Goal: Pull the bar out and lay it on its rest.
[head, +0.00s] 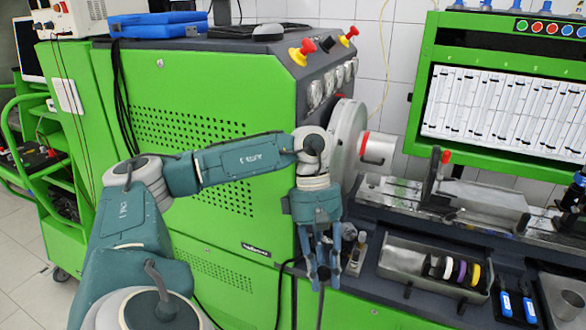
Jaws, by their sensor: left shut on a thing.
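My left gripper (322,284) points down in front of the green test bench, at the front edge of its dark worktop. Its blue fingers are close together and shut on a thin thing, which I take to be the bar; the fingers hide most of it and its outline is hard to make out. I cannot tell whether it still touches anything else. The rest for the bar cannot be made out with certainty. My right gripper is not in view.
Right of the gripper, a grey tray (402,262) holds several coloured rings. Blue-handled tools (505,303) lie farther right. A large grey disc (347,140) and a red-tipped upright (436,172) stand behind. A dark cable hangs near the gripper.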

